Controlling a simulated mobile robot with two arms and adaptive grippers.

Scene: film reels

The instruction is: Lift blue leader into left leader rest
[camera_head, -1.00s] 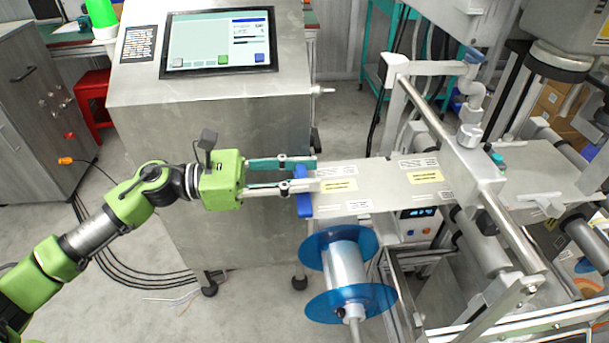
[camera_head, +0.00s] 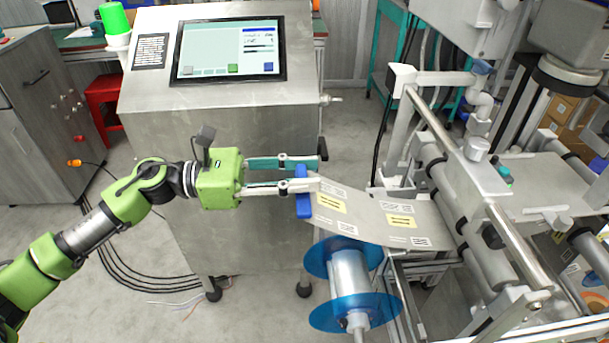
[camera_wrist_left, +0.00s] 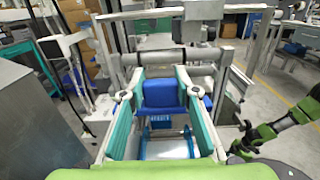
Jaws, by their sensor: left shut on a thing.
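The blue leader (camera_head: 303,205) is a blue bar at the left end of a grey printed web (camera_head: 375,215) with white and yellow labels. My left gripper (camera_head: 322,168) is shut on the leader and holds it in the air, left of the machine. In the left wrist view my left gripper's fingers (camera_wrist_left: 160,80) stand on both sides of the blue leader (camera_wrist_left: 163,94). The web slopes down from the leader to the rollers on the right. I cannot make out which part is the left leader rest. A green arm shows at the wrist view's right edge; its gripper is unclear.
A reel with clear blue flanges (camera_head: 350,275) is below the web. The machine frame (camera_head: 515,255) with rollers and rails fills the right. A metal console (camera_head: 220,125) with a screen stands behind my left arm.

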